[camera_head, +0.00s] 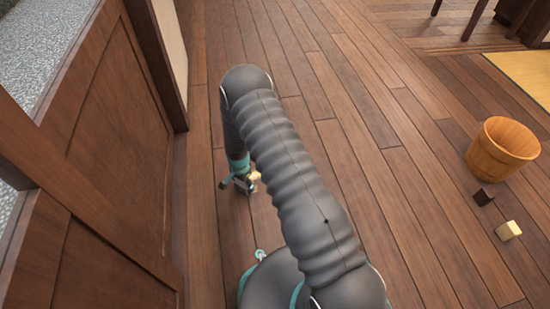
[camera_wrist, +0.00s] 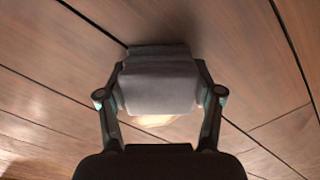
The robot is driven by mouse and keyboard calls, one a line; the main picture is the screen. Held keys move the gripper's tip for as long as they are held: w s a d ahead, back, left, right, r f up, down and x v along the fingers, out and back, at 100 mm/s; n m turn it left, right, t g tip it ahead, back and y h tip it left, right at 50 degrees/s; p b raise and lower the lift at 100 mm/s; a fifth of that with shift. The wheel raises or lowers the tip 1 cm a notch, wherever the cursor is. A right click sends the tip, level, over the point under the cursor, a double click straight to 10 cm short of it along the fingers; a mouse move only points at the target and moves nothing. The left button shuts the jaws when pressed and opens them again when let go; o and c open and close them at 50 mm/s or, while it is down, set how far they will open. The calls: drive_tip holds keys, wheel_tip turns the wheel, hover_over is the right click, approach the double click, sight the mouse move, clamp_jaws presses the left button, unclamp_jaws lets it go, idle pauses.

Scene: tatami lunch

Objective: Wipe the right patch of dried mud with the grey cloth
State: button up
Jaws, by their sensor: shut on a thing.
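My gripper (camera_head: 243,186) is low over the plank floor, left of the middle in the head view, partly behind my own arm. In the wrist view my gripper (camera_wrist: 160,98) is shut on the grey cloth (camera_wrist: 158,82), which looks like a thick folded pad between the two fingers. A pale tan thing (camera_wrist: 157,119) shows just below the cloth there, and a pale spot (camera_head: 254,177) shows beside the gripper in the head view. I cannot tell whether either is dried mud. No mud patch is clearly visible. Whether the cloth touches the floor is unclear.
A wooden bucket (camera_head: 502,148) stands at the right, with a dark block (camera_head: 484,197) and a light block (camera_head: 509,230) in front of it. A yellow mat (camera_head: 525,72) lies at the upper right. A wooden wall panel (camera_head: 110,140) runs along the left. The floor between is clear.

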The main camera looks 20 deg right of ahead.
drive_tip(key=shift+a, duration=0.8)
drive_tip(key=shift+w+a+r, duration=0.1)
drive_tip(key=shift+a+r, duration=0.1)
drive_tip(key=shift+r, duration=0.05)
drive_tip(key=shift+r+p, duration=1.7)
drive_tip(key=shift+r, duration=2.15)
